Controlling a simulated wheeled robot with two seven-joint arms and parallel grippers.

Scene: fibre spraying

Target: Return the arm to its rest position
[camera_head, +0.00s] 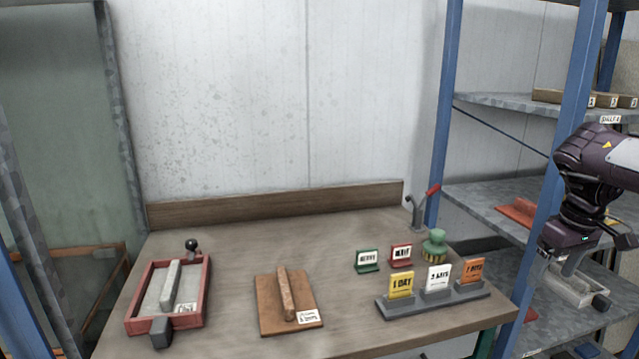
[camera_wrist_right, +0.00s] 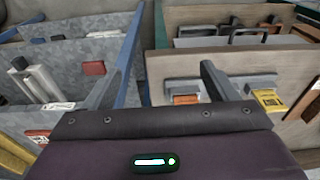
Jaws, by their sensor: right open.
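My right arm (camera_head: 592,175) comes in from the right edge in the head view, dark purple and black. Its gripper (camera_head: 545,262) hangs low beside the blue shelf post, near the right end of the worktable. In the right wrist view the gripper (camera_wrist_right: 160,85) shows two grey fingers spread wide apart, with nothing between them. The worktable (camera_head: 235,245) and the shelf lie beyond the fingers there. My left arm and gripper are not in view.
A red-framed tray (camera_head: 207,290), a wooden board (camera_head: 265,318) and a grey sign holder (camera_head: 440,303) with day cards stand on the table. A blue shelf post (camera_head: 568,100) is close to my right arm. A grey shelf (camera_head: 490,198) holds several items.

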